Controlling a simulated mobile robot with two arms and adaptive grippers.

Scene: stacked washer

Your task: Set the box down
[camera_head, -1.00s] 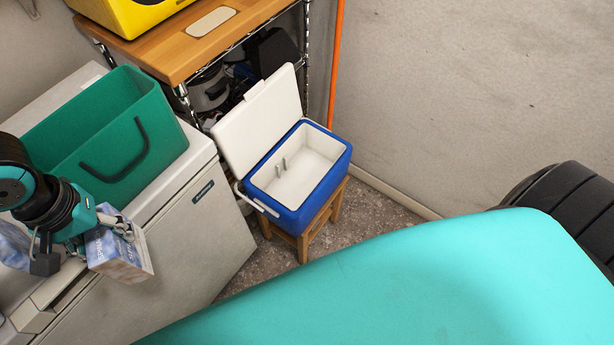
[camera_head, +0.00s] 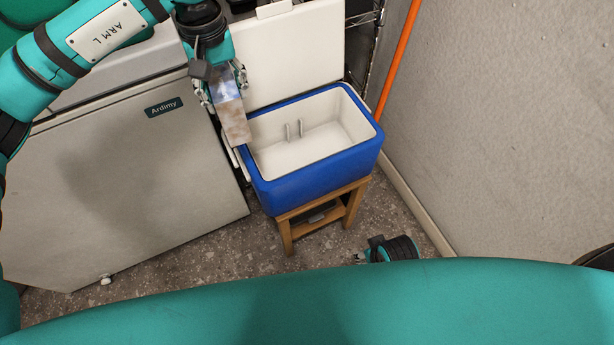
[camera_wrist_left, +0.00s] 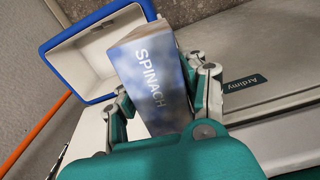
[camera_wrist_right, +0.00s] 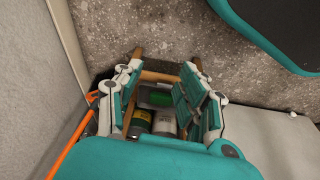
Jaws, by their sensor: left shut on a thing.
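The box (camera_head: 232,118) is a small blue and white carton. In the left wrist view it (camera_wrist_left: 152,75) reads SPINACH. My left gripper (camera_head: 222,88) is shut on it and holds it tilted at the left edge of the blue cooler (camera_head: 320,178). The cooler's white inside (camera_head: 320,128) is open and shows no food box. The cooler also shows in the left wrist view (camera_wrist_left: 62,50), beyond the box. My right gripper (camera_head: 365,256) is low in front of the stool, mostly hidden by my body; in the right wrist view its fingers (camera_wrist_right: 162,100) are apart with nothing held.
The cooler stands on a wooden stool (camera_head: 286,236). Its raised white lid (camera_head: 290,60) is behind the box. A white chest freezer (camera_head: 130,190) is at left, a wall (camera_head: 500,120) and an orange pole (camera_head: 400,55) at right. Containers (camera_wrist_right: 152,120) show between the right fingers.

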